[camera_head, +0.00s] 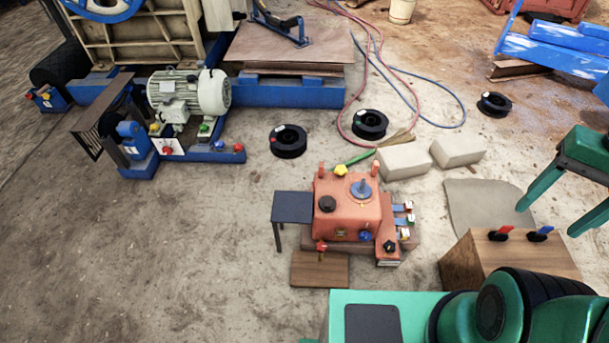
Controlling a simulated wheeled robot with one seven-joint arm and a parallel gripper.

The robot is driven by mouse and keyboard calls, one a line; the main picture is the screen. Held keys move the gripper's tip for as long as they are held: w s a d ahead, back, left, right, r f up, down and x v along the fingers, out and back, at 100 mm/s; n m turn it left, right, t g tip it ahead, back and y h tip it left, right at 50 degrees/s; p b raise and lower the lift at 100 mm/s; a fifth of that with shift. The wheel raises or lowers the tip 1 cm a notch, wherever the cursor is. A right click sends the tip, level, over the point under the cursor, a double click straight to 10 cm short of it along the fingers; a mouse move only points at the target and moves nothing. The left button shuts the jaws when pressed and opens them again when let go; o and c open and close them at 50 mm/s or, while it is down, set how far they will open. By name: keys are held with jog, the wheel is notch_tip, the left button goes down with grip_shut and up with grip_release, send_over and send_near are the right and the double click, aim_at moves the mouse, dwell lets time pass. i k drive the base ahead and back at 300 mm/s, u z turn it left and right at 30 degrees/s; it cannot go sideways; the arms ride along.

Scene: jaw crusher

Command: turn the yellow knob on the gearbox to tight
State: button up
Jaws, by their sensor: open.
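The gearbox (347,213) is an orange-red box standing on the concrete floor right of centre in the head view. The yellow knob (341,170) sits at its back top edge, between two small orange-red posts. The knob is small here, and I cannot read any mark for tight or loose. A black knob (327,204) and a blue-grey pointer on a dial (363,190) are on the gearbox top. A blue knob (365,236) and a red one (321,246) are on its front. My gripper is not in view; only my green and black arm parts show at bottom right.
A small dark table (292,207) stands against the gearbox's left side. A wooden box (510,260) with red and blue handles is at right. Pale blocks (403,161), black spools (288,141) and hoses lie behind. A motor (189,93) stands at left. The left floor is clear.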

aim_at(341, 170)
jog(key=u, duration=2.8)
jog(key=i, duration=0.15)
jog(key=z, duration=1.85)
jog(key=i, duration=0.45)
jog(key=z, duration=0.05)
